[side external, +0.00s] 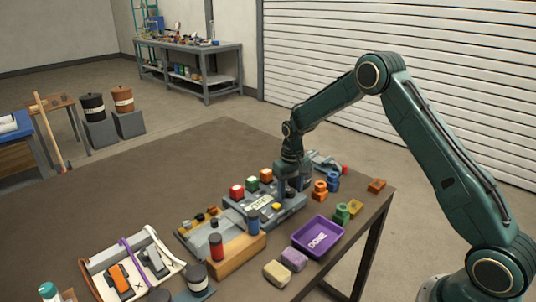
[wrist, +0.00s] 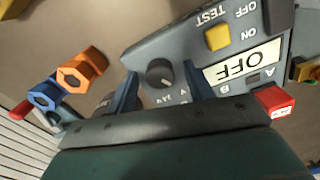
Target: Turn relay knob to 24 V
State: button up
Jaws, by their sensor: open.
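The relay knob (wrist: 160,72) is a round black knob with a pale pointer mark, on the grey control panel (wrist: 150,45). In the wrist view it sits between the fingers of my gripper (wrist: 159,84), which is open, with a visible gap on each side. Small white lettering beside the knob is partly hidden by my gripper and too small to read surely. The panel's display (wrist: 245,64) reads OFF. In the side view my gripper (side external: 288,186) points down over the right part of the panel (side external: 262,206) and hides the knob.
A purple DONE tray (side external: 318,237) lies in front. The table's far left is clear.

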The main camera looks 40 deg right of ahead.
jog(key=shift+c, duration=0.4)
jog(key=c, duration=0.9)
jog(key=shift+m, duration=0.4)
jog(key=m, duration=1.1)
jog(key=o, duration=1)
